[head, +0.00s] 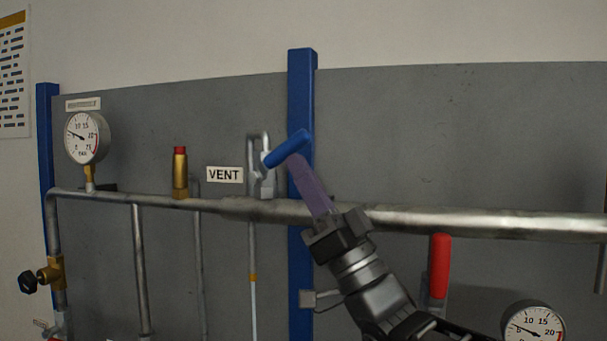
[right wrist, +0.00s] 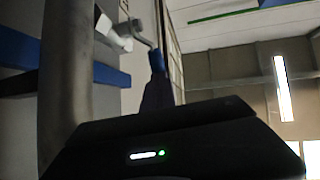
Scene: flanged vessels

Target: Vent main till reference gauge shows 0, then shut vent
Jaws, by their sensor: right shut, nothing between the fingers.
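The vent valve (head: 265,178) stands on top of the main pipe (head: 455,221), beside a VENT sign (head: 225,174). Its blue lever (head: 288,149) slants up to the right; the lever also shows in the right wrist view (right wrist: 156,61). My right gripper (head: 298,168) is shut and empty, its purple fingertips at the lever from below; I cannot tell whether they touch it. A round gauge (head: 82,137) stands at the far left, its needle pointing left and slightly up, above the low end. Its label is too small to read. My left gripper is out of view.
A second gauge (head: 533,323) is cut off at the lower right. A red handle (head: 439,264) stands right of my right arm. A brass fitting with a red cap (head: 180,172) sits on the pipe. A blue post (head: 301,100) rises behind the lever.

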